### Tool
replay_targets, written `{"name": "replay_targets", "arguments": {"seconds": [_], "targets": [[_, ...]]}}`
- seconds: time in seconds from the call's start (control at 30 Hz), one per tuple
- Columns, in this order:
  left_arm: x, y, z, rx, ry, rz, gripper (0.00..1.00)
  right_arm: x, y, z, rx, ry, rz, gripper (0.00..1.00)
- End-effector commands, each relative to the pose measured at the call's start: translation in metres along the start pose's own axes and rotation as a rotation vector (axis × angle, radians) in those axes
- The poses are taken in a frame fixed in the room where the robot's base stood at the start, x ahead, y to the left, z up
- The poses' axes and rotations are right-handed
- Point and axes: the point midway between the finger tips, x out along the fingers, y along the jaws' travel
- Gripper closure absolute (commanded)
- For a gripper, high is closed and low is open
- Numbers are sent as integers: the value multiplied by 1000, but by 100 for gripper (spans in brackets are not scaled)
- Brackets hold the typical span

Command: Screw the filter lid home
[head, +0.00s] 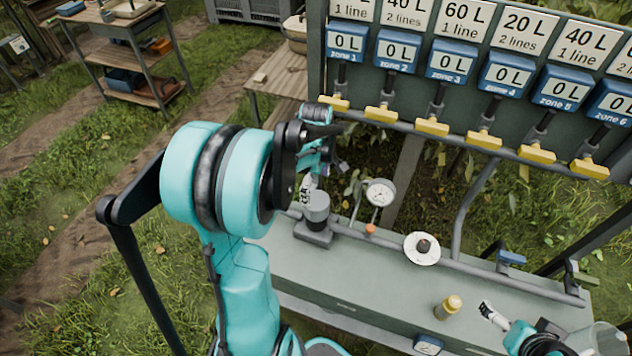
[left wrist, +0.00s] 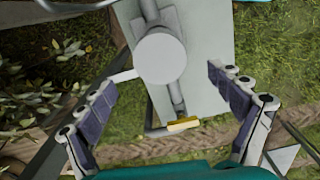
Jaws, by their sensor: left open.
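The filter (head: 316,207) is a dark grey upright cylinder on the grey bench, left of the pressure gauge. In the left wrist view its round, plain grey top (left wrist: 160,58) faces the camera; I take this as the lid, and its thread is hidden. My left gripper (head: 308,188) is just above the filter in the head view. In the left wrist view the left gripper (left wrist: 170,72) is open, its fingers apart on either side of the grey top with gaps. My right gripper (head: 488,310) is low at the right, beside a yellow-capped bottle (head: 449,307); its jaw opening is unclear.
A round gauge (head: 381,193) and a white disc with a dark knob (head: 422,248) stand along the bench (head: 350,275). A board with zone counters and yellow valve handles (head: 432,127) rises behind. A clear container (head: 606,340) is at the lower right.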

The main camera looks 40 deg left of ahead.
Motion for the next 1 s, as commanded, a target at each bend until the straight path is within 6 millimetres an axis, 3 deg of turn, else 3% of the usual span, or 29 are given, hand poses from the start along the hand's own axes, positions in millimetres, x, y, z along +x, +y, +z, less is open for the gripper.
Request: {"name": "replay_targets", "arguments": {"seconds": [0.6,0.97,1.0], "targets": [[75,0,0,-41,0,0,8,20,0,14,0,0,0,0],[79,0,0,-40,0,0,8,20,0,15,0,0,0,0],[79,0,0,-40,0,0,16,20,0,15,0,0,0,0]]}}
